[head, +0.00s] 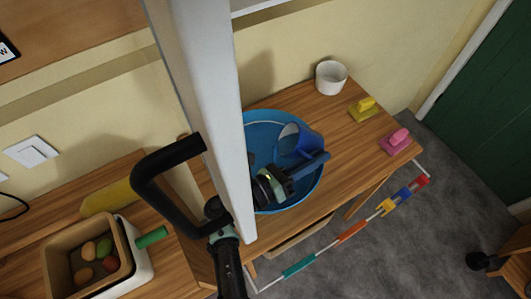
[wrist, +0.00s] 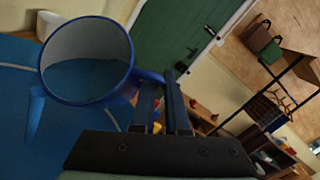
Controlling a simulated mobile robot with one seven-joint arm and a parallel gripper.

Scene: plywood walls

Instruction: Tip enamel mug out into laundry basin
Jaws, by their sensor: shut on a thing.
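The blue enamel mug (head: 302,146) is over the blue laundry basin (head: 262,130) on the wooden table. It is tilted, with its pale inside facing left in the head view. My gripper (head: 292,172) is shut on the mug at its handle side. In the wrist view my gripper (wrist: 165,92) grips the handle beside the mug (wrist: 88,60), whose round mouth faces the camera. The mug's inside looks pale above and bluish below; I cannot tell whether anything is in it. The basin (wrist: 60,140) lies below the mug. A white column hides the basin's left side in the head view.
A wooden box (head: 61,240) with several egg-shaped things is at lower left. A coloured rail (head: 352,231) runs along the table's front.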

